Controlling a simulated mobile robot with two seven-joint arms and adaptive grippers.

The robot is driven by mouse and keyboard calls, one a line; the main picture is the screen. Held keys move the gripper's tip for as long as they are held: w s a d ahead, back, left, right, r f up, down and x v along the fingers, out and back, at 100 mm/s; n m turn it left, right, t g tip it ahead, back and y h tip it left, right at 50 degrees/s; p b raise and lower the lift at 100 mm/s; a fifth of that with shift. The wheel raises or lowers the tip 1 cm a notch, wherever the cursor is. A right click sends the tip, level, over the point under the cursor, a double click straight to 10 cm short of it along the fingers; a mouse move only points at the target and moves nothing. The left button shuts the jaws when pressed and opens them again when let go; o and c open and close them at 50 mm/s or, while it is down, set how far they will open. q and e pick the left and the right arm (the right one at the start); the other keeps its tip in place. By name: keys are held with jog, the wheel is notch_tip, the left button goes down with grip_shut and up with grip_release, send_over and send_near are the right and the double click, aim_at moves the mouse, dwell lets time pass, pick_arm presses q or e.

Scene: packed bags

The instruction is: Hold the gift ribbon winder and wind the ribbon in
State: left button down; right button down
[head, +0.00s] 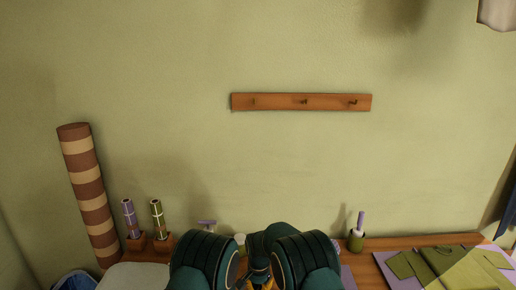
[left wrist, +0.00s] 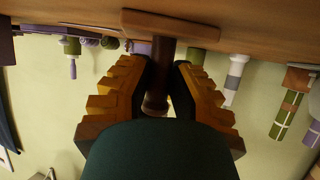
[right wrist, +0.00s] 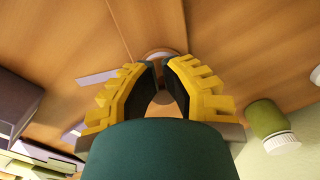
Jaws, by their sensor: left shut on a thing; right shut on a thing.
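In the left wrist view, the winder's dark brown post (left wrist: 163,52) runs down from a wooden bar (left wrist: 172,24) at the table. My left gripper (left wrist: 164,66) is shut around this post. In the right wrist view, my right gripper (right wrist: 162,66) is shut on a small part, mostly hidden between its fingers. A round pale-rimmed piece (right wrist: 160,52) shows just beyond its fingertips. A flat lavender strip (right wrist: 97,77) lies on the table to the left; I cannot tell if it is the ribbon. In the head view, my arms hide the winder.
A tall striped roll (head: 84,190) leans at the left, beside two wrapped tubes, one purple (head: 129,218) and one green (head: 157,218). A folded green garment (head: 450,268) lies further right. A hook rail (head: 301,102) is on the wall.

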jog(key=shift+a+r, duration=0.1)
jog(key=shift+s+a, duration=0.15)
jog(key=shift+a, duration=0.05)
jog(key=shift+r, duration=0.15)
notch_tip(320, 180, up, 6)
jog(key=shift+s+f, duration=0.1)
jog(key=shift+f, duration=0.1)
dwell(0.3)
